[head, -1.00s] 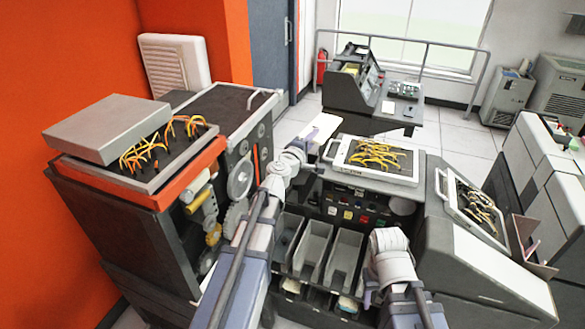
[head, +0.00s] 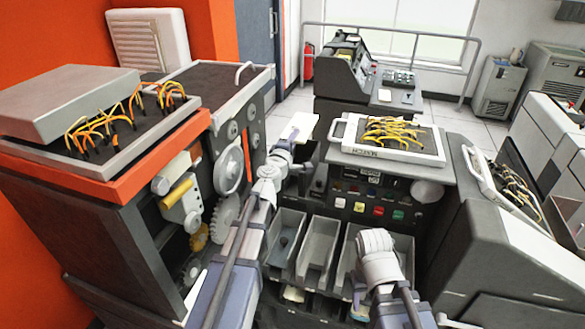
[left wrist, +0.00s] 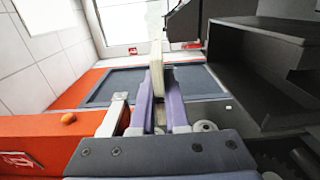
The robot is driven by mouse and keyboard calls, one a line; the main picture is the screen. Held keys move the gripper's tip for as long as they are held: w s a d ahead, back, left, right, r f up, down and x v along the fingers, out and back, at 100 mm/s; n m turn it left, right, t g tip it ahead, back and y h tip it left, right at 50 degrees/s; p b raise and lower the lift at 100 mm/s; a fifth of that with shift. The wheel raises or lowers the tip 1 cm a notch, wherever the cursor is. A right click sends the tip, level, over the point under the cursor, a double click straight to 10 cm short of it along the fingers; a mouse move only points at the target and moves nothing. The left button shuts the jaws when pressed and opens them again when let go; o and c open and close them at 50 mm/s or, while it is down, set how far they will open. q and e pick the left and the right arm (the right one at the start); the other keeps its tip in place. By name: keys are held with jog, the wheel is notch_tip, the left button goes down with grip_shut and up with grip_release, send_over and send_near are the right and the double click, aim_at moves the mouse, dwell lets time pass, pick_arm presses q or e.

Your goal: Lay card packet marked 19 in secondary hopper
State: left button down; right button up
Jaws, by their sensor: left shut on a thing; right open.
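A cream-white card packet (head: 299,127) is held by my left gripper (head: 284,152), beside the left end of the middle machine. In the left wrist view the packet (left wrist: 157,55) stands edge-on between the two purple fingers of my left gripper (left wrist: 158,100). No number can be read on it. My right gripper (head: 361,290) is low in front of the grey bins, only partly visible, with nothing seen in it. I cannot tell which opening is the secondary hopper. Several open grey bins (head: 318,246) line the middle machine's lower front.
A wired plugboard (head: 352,152) lies on the middle machine. Left stands a dark machine with exposed gears (head: 226,217) and an orange-edged top (head: 100,187). Another plugboard (head: 475,172) leans on the right machine. A console (head: 340,90) stands behind, with open floor around it.

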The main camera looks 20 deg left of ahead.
pick_arm(q)
jog(key=b, duration=0.5)
send_over(294, 189)
notch_tip(294, 189, down, 6)
jog(key=shift+w+f, duration=0.15)
jog(key=shift+f, duration=0.1)
pick_arm(e)
notch_tip(294, 189, down, 7)
jog(key=shift+r, duration=0.15)
pick_arm(q)
jog(key=shift+f, duration=0.1)
jog(key=shift+f+b, duration=1.35)
jog(key=shift+f, duration=0.05)
pick_arm(e)
jog(key=shift+f, duration=1.5)
pick_arm(q)
jog(key=shift+f, duration=0.2)
pick_arm(e)
jog(key=shift+f, duration=0.15)
pick_arm(q)
notch_tip(294, 189, down, 8)
jog(key=b, duration=0.8)
jog(key=shift+r, duration=0.1)
pick_arm(e)
notch_tip(294, 189, down, 8)
pick_arm(q)
jog(key=c, duration=0.8)
grip_release()
jog(key=shift+c, duration=0.2)
